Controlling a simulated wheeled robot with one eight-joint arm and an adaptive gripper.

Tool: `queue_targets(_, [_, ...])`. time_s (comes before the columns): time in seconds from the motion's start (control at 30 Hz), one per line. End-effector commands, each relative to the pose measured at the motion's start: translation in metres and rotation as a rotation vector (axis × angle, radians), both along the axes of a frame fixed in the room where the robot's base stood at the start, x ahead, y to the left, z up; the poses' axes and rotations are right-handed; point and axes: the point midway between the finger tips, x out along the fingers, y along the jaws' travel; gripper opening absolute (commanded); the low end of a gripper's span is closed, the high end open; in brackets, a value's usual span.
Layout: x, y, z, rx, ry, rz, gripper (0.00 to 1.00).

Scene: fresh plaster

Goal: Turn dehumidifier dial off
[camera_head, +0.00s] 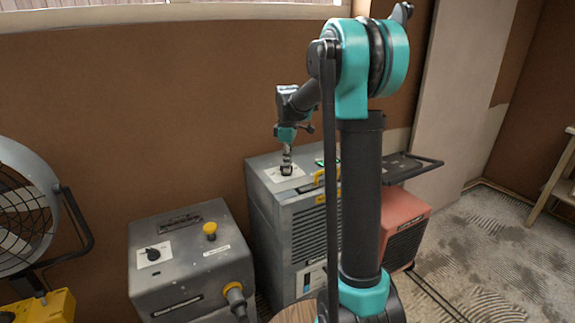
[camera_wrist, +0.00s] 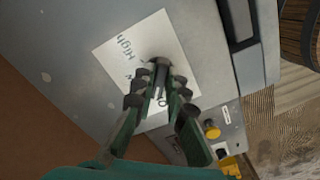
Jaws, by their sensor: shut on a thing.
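The grey dehumidifier (camera_head: 262,198) stands against the brown wall, partly hidden behind my arm in the head view. A white label plate (camera_head: 287,172) lies on its top, and in the wrist view the label (camera_wrist: 118,48) reads "High" with other lettering partly covered. The black dial (camera_wrist: 158,66) sits on this label. My gripper (camera_wrist: 158,88) reaches down from above with its fingers on either side of the dial, shut on it. In the head view my gripper (camera_head: 287,166) is over the label. The dial's pointer direction is hidden by the fingers.
A lower grey machine (camera_head: 185,275) with its own black knob (camera_head: 152,254) and a yellow button (camera_head: 210,229) stands to the left. A large fan (camera_head: 25,215) is at far left. A red unit (camera_head: 402,215) stands right of the dehumidifier. Open floor lies at right.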

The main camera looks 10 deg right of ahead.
Motion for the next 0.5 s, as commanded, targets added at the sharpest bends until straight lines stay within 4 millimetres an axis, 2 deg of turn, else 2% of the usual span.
queue_targets(0.2, [0.001, -0.0003, 0.0004, 0.0, -0.001, 0.112, 0.0])
queue_targets(0.5, [0.0014, -0.0003, 0.0004, 0.0, -0.001, 0.177, 0.0])
